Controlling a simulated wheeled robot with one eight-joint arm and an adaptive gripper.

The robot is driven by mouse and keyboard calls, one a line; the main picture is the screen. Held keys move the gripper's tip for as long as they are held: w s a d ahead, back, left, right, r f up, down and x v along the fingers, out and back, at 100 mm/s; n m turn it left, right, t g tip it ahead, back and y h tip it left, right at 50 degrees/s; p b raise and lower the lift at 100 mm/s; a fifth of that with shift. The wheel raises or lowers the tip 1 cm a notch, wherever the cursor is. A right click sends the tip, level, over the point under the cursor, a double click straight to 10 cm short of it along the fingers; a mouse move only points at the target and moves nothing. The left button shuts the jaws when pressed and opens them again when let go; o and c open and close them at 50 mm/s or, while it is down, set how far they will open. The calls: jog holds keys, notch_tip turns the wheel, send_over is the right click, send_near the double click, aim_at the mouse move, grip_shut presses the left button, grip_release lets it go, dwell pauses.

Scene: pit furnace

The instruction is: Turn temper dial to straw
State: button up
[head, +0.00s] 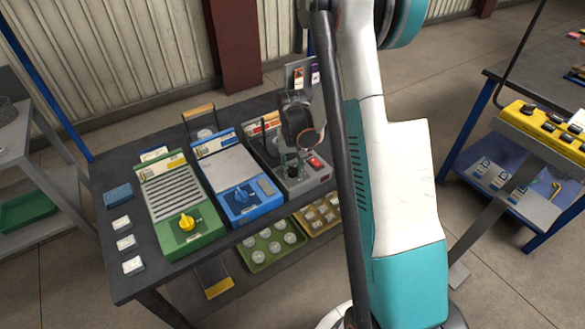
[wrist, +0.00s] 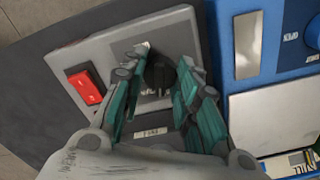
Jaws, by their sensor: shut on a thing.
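A grey unit (head: 313,181) stands at the right end of the dark bench, with a red switch (head: 315,162) on its face. My gripper (head: 293,166) reaches down over this unit. In the wrist view my gripper (wrist: 168,68) has its teal fingers on both sides of a black dial (wrist: 160,75), shut on it. The grey unit (wrist: 120,45) and its red switch (wrist: 86,87) also show there. A small label plate (wrist: 152,132) lies below the dial. The fingers partly cover the dial; its pointer and any scale marks cannot be read.
A blue unit (head: 225,165) with a blue knob stands to the left, and a green unit (head: 173,190) with a yellow knob (head: 187,222) beyond it. Two upright cards (head: 306,75) stand behind the grey unit. Trays (head: 270,262) sit on the lower shelf.

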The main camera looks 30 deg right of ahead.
aim_at(292, 168)
jog(key=m, duration=0.4)
jog(key=shift+m, duration=0.3)
dwell(0.3)
jog(key=o, duration=1.1)
jog(key=shift+c, duration=0.2)
notch_tip(292, 168, up, 12)
